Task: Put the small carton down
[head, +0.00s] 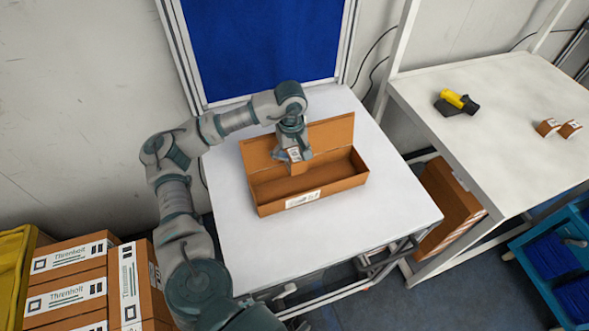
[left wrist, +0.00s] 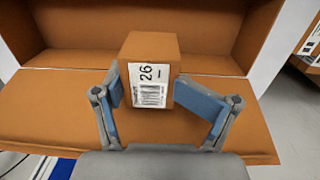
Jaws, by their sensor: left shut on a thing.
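The small carton (left wrist: 150,62) is a brown box with a white barcode label marked 26. In the left wrist view my left gripper (left wrist: 146,90) has its blue-padded fingers on both sides of it and is shut on it. In the head view the small carton (head: 298,167) is partly hidden by my left gripper (head: 292,152). They are over the inside of a long open brown box (head: 330,189) with a raised back flap and a white label on its front. I cannot tell whether the carton touches the box floor. My right gripper is not in view.
The open box stands on a white table (head: 390,213) with clear room around it. A second table (head: 500,105) at the right holds a yellow and black scanner (head: 457,101) and two small cartons (head: 558,128). Stacked boxes (head: 75,285) stand at the lower left.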

